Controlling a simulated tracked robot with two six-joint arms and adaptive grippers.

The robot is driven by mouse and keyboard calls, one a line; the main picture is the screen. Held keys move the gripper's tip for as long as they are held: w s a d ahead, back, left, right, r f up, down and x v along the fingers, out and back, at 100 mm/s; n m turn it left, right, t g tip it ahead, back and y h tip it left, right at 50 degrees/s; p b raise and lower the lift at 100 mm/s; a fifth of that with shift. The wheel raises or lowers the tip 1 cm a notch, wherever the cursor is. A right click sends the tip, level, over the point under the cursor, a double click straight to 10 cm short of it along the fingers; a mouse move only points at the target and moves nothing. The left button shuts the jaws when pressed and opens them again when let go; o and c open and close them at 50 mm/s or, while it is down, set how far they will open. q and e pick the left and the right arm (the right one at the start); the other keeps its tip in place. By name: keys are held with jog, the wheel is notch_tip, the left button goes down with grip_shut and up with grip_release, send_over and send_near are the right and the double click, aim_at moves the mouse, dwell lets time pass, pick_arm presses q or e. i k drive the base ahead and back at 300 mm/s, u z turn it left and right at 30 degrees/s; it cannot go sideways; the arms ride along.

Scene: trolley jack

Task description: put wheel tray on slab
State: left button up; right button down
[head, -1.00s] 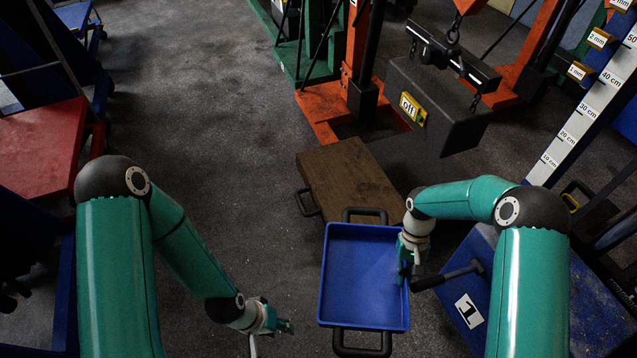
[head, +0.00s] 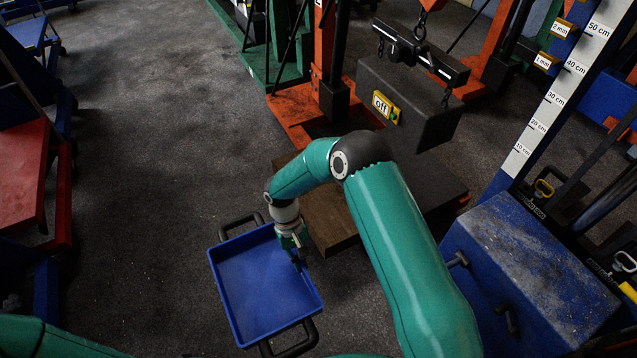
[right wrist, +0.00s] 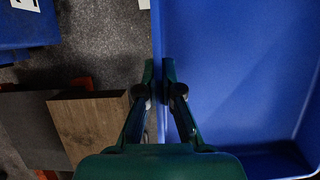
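The blue wheel tray (head: 258,287) has a black handle at each end and looks empty. It lies left of the brown wooden block (head: 326,222) in the head view; I cannot tell how high it is off the floor. My right gripper (head: 298,252) is at its right wall. In the right wrist view my right gripper (right wrist: 159,72) has one finger on each side of the wall of the tray (right wrist: 240,60), shut on it. A dark grey slab (head: 438,188) lies behind the wooden block, partly hidden by my right arm. My left gripper is out of view.
A grey block with an "off" switch (head: 412,108) hangs from a chain above the grey slab. Orange crane legs (head: 300,118) stand behind. A blue box (head: 525,265) stands at the right, red and blue carts at the left. Floor left of the tray is clear.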

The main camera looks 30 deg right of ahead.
aim_at(324, 188)
jog(key=u, duration=0.1)
jog(key=i, duration=3.05)
jog(key=u, duration=0.6)
jog(key=i, duration=0.4)
jog(key=z, duration=1.65)
jog(key=i, duration=0.2)
jog(key=z, duration=1.95)
